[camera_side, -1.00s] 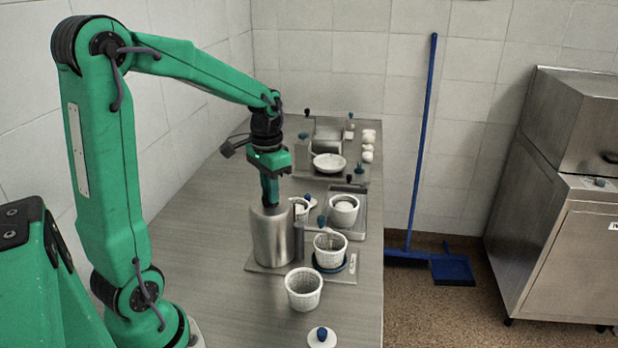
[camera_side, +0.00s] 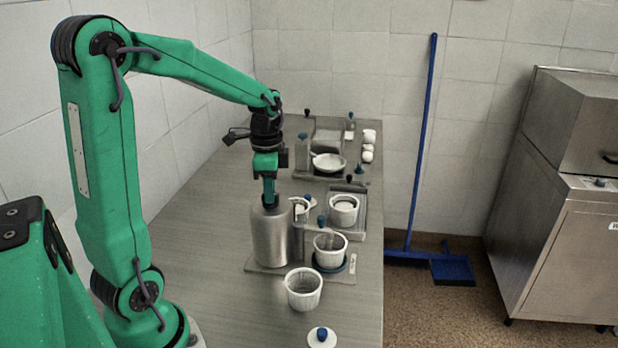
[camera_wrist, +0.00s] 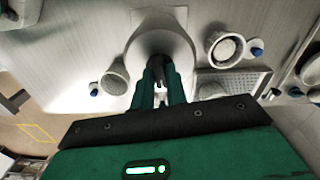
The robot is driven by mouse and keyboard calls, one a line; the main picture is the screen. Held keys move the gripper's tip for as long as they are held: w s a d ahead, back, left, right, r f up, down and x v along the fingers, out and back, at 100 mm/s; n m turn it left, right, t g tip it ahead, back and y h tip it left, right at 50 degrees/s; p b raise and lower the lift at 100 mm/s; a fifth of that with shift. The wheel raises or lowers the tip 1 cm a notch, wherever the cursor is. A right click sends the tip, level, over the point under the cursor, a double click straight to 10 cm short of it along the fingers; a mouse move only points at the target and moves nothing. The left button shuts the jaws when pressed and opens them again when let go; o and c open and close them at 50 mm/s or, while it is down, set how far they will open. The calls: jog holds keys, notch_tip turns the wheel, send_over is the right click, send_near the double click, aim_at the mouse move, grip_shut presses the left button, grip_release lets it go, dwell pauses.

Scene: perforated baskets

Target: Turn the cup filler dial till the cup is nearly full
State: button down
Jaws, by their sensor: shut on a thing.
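A tall metal filler tank (camera_side: 273,240) stands on a plate on the bench, and its round top shows in the wrist view (camera_wrist: 158,24). My gripper (camera_side: 269,203) points straight down onto the top of the tank. In the wrist view its fingers (camera_wrist: 160,88) are shut on a dark dial (camera_wrist: 161,52), mostly hidden between them. A white perforated cup (camera_side: 330,246) sits upright on a dark blue round base to the right of the tank. Its fill level is too small to tell.
A second white perforated basket (camera_side: 304,289) stands in front of the tank. A white lid (camera_side: 322,338) with a blue knob lies near the front edge. Another cup (camera_side: 344,210) and a shallow white dish (camera_side: 329,162) stand farther back. The bench's left side is clear.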

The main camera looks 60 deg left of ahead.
dwell(0.3)
jog(key=c, duration=1.4)
grip_release()
jog(key=shift+r, duration=3.95)
jog(key=shift+d, duration=0.1)
jog(key=s+d+n+t, duration=0.5)
jog(key=s+d+n, duration=0.2)
jog(key=s+d, duration=0.3)
jog(key=d, duration=0.3)
jog(key=shift+s+d+f+t, duration=0.25)
jog(key=shift+d+t, duration=0.05)
